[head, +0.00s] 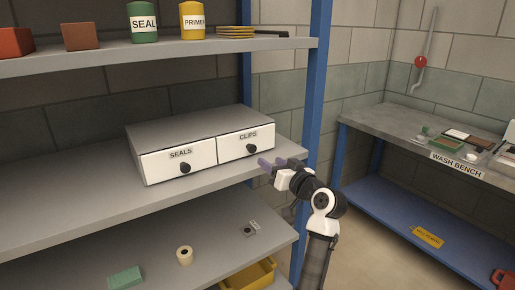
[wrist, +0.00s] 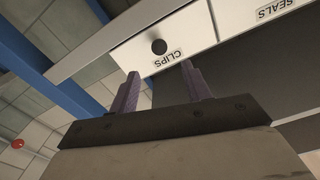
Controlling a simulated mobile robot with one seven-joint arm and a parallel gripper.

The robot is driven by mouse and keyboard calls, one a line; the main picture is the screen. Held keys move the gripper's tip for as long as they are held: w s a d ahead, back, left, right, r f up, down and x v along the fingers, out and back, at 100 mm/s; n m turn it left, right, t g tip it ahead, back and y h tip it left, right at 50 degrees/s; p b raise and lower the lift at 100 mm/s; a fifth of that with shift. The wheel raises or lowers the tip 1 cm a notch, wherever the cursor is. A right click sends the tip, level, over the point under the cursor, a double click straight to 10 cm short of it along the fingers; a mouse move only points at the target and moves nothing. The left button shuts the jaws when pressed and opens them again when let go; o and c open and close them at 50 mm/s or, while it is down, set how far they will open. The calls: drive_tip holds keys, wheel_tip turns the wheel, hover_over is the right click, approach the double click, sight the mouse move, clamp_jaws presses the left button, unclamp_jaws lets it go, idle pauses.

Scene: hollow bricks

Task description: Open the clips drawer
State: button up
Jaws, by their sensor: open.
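The clips drawer (head: 246,143) is the right one of two white-fronted drawers in a grey cabinet on the middle shelf. It looks shut, and its round dark knob (head: 250,148) is at the front. In the wrist view, the clips drawer (wrist: 190,40) appears upside down with its knob (wrist: 159,46) beyond the fingers. My gripper (head: 264,162) is just in front of the clips drawer, to the right of and a little below the knob. In the wrist view, my gripper (wrist: 160,70) is open, with its purple fingers apart and nothing between them. It appears apart from the knob.
The seals drawer (head: 180,162) is beside it on the left. A blue post (head: 317,80) stands close to the right of my gripper. The upper shelf (head: 150,56) holds cans and blocks. A wash bench (head: 400,122) stands right.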

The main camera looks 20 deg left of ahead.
sight(253, 149)
drive_tip(key=p+x, duration=0.2)
drive_tip(key=x, duration=0.7)
drive_tip(key=shift+w+a, duration=0.25)
drive_tip(key=shift+c, duration=0.2)
clamp_jaws()
